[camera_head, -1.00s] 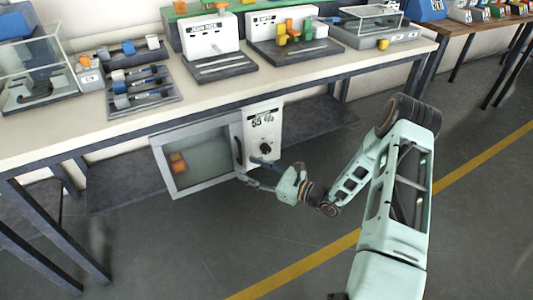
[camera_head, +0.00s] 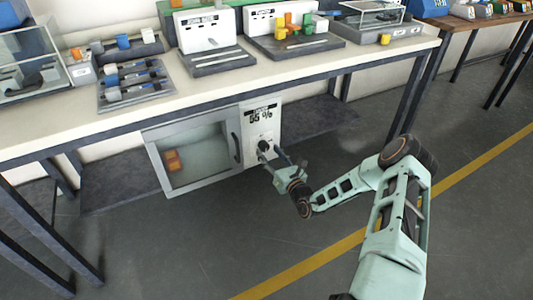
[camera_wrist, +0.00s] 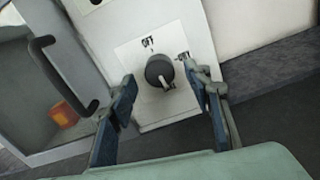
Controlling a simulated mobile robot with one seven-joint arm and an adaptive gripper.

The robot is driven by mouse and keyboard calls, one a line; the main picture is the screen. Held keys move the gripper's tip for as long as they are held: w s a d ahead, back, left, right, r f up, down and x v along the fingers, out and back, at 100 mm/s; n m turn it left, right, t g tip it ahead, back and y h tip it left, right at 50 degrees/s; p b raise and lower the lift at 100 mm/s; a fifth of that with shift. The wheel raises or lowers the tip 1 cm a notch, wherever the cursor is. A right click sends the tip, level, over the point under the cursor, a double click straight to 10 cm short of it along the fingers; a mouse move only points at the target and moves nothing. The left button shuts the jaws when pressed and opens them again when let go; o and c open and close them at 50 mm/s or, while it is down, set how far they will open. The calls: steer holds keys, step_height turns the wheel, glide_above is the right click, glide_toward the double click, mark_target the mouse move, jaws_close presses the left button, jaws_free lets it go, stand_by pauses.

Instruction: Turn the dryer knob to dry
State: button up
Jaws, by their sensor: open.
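The dryer (camera_head: 195,152) stands under the bench, with a glass door at left and a white control panel (camera_head: 262,117) at right reading about 55 %. Its dark round knob (camera_wrist: 159,70) sits on a white plate with an "OFF" label above it and another label, hard to read, at its upper right. The knob's light pointer mark faces down and slightly right. My gripper (camera_wrist: 163,105) is open, its two fingers on either side of the knob in the wrist view, with no visible contact. In the head view my gripper (camera_head: 268,160) is right at the panel, partly hiding the knob.
The dryer's door handle (camera_wrist: 62,75) is just left of the panel. The bench top (camera_head: 215,85) carries trays and devices above. Floor to the right is clear.

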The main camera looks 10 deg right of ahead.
steer(key=shift+x, duration=1.2)
steer(key=c, duration=1.1)
